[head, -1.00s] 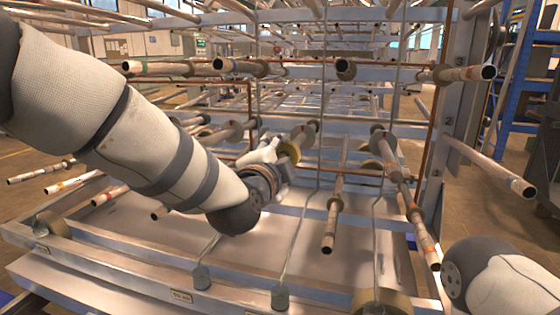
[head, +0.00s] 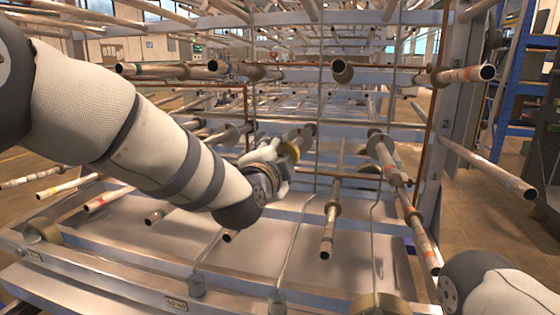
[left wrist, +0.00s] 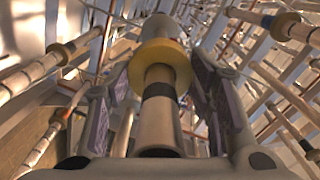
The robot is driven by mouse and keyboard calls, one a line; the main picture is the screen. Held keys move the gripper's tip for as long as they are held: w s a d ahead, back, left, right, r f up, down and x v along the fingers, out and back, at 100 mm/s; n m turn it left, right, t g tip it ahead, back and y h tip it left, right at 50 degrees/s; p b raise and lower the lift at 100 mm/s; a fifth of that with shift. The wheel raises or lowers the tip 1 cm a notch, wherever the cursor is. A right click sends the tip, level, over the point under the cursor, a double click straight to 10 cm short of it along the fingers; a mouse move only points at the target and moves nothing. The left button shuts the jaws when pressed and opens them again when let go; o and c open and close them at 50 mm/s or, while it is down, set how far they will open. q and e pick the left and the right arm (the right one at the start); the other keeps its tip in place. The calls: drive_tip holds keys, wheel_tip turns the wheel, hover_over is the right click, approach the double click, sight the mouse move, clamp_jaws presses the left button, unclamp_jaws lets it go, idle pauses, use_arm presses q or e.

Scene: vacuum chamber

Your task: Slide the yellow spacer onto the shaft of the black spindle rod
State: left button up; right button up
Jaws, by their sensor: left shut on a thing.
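The yellow spacer (left wrist: 178,54) is a ring near the middle of the left wrist view. It shows around a tan tube with a black band, which I take for the black spindle rod (left wrist: 157,125); its near end points at the camera. In the head view the left gripper (head: 284,154) is at the rack's middle, partly hiding the spacer (head: 293,158). My right gripper is out of view.
Several similar tubes with collars stick out around the gripper, including one (head: 328,228) to its right and a row above (head: 240,69). A metal upright (head: 449,120) stands at right. A pale tray (head: 285,245) lies below.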

use_arm(q)
drive_tip(key=shift+w+d+f, duration=0.1)
drive_tip(key=shift+w+d, duration=0.05)
drive_tip(key=shift+w, duration=0.35)
drive_tip(key=o, duration=1.2)
drive_tip(key=v, duration=1.2)
